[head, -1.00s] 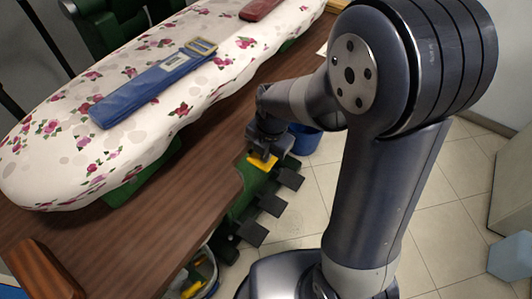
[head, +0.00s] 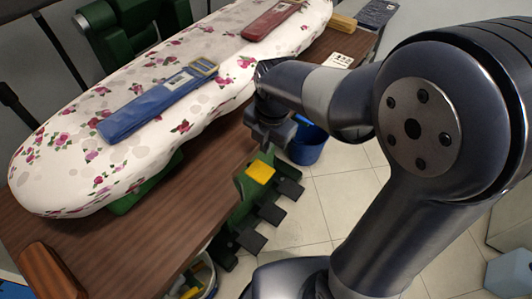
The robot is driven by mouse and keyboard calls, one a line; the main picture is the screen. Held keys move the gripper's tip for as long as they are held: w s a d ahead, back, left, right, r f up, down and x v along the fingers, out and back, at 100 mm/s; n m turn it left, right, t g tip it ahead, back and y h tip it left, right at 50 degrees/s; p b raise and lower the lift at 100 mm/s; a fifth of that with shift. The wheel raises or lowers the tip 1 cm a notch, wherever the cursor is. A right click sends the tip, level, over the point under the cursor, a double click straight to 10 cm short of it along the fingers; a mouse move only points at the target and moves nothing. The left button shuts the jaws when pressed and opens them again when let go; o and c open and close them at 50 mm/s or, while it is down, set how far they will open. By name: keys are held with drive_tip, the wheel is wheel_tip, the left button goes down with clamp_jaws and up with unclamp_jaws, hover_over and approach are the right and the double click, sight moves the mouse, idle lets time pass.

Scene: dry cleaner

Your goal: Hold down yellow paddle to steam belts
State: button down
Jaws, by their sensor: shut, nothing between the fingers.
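The yellow paddle (head: 260,172) is in full view on a green frame, first in a row with black paddles. My gripper (head: 268,146) is shut and empty. It points down just above and behind the yellow paddle in the picture, with a visible gap between them. A blue belt (head: 150,106) with a buckle and a pale tag lies on the flowered ironing board (head: 75,175). A dark red belt (head: 268,22), also tagged, lies farther up the board. No steam shows.
Black paddles (head: 271,213) line the green frame beside the brown wooden table (head: 150,225). A blue bucket (head: 307,146) stands on the tiled floor behind my gripper. A number card (head: 338,60) and a brush (head: 342,21) lie at the table's far end.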

wheel_tip(320, 180, up, 3)
drive_tip(key=shift+s+d+f, duration=0.1)
drive_tip(key=shift+f, duration=0.1)
drive_tip(key=shift+f, duration=0.15)
